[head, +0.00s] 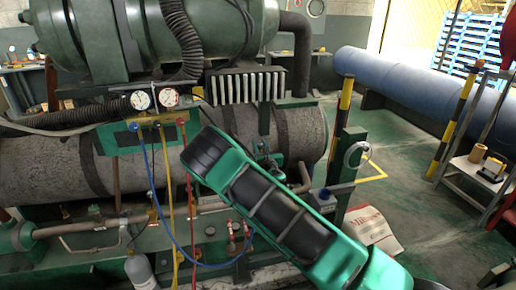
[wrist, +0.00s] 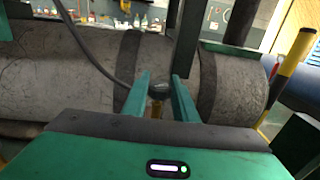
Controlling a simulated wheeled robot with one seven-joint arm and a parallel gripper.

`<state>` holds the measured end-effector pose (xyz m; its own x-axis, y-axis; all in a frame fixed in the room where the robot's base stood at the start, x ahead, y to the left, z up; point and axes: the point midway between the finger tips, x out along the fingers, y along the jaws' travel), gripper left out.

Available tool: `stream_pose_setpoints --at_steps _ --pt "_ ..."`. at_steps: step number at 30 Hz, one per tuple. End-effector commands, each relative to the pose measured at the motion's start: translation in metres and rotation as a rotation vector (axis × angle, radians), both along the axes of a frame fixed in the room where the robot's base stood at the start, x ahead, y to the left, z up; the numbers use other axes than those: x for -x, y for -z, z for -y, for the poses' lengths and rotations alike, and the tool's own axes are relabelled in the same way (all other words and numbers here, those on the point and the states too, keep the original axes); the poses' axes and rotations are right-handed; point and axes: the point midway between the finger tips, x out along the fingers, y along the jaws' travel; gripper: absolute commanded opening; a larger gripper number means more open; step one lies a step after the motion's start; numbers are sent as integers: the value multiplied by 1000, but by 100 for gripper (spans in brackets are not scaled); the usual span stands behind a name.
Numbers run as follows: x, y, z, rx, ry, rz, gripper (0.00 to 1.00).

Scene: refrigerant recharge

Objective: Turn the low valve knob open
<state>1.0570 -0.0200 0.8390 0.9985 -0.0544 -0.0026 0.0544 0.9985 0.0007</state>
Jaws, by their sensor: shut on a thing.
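In the wrist view a small dark round-topped valve knob (wrist: 158,90) sits on a brass-coloured stem in front of the grey tank. My gripper (wrist: 158,97) has its two green fingers on either side of this knob and is shut on it. Its lower part is partly hidden between the fingers, and I see no marking to tell how far it is turned. In the head view my green and black arm crosses the middle, and I cannot make out the fingertips or the held knob clearly there.
Two round gauges (head: 154,98) stand at the left, with blue (head: 149,165), yellow (head: 168,180) and red hoses below. The large grey tank (head: 50,165) lies behind. Floor farther right is partly clear.

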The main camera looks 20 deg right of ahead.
Motion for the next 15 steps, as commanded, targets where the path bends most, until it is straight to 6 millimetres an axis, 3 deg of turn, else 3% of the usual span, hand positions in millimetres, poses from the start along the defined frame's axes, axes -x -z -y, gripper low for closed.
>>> stream_pose_setpoints --at_steps 15 --pt "-1 2 2 3 -490 -1 4"
